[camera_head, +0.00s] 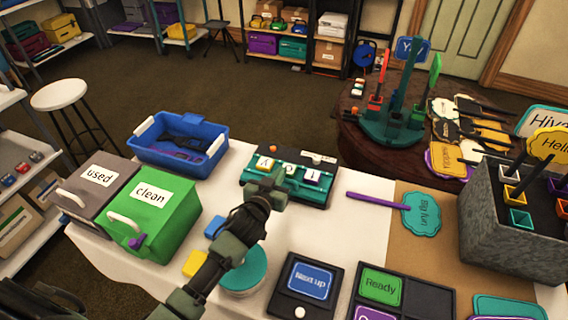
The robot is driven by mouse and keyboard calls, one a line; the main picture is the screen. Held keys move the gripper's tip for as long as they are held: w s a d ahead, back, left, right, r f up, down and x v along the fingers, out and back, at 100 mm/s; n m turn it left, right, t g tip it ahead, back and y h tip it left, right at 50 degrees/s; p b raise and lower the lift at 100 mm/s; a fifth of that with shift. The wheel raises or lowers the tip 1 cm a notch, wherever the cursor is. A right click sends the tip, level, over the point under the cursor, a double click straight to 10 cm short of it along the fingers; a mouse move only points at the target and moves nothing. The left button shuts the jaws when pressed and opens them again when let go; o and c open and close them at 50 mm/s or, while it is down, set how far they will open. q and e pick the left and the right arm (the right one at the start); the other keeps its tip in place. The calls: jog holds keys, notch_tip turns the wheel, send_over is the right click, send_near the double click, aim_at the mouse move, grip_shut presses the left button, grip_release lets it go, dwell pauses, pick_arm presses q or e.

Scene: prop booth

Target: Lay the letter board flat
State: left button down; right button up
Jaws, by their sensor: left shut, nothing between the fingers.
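The letter board (318,190) is a teal and black panel at the back middle of the white table. It carries a few pale letter tiles, with small orange and white pieces along its far edge. I cannot tell whether it lies fully flat or is slightly tilted. My left gripper (268,180) is shut and empty at the board's near left part, hiding some of it. I cannot tell whether it touches the board. My right gripper is not in view.
A blue bin (180,142) and grey and green boxes (165,212) stand left. A teal round item (245,272), a "Next up" stand (303,283) and a "Ready" tray (415,296) are nearer. A purple-handled sign (420,214) lies right. White tablecloth (352,225) between is clear.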

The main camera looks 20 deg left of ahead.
pick_arm(q)
jog(key=shift+s+f, duration=0.1)
jog(key=shift+s, duration=0.05)
notch_tip(320, 180, up, 20)
jog(key=p, duration=0.1)
dwell(0.6)
jog(key=shift+f, duration=0.1)
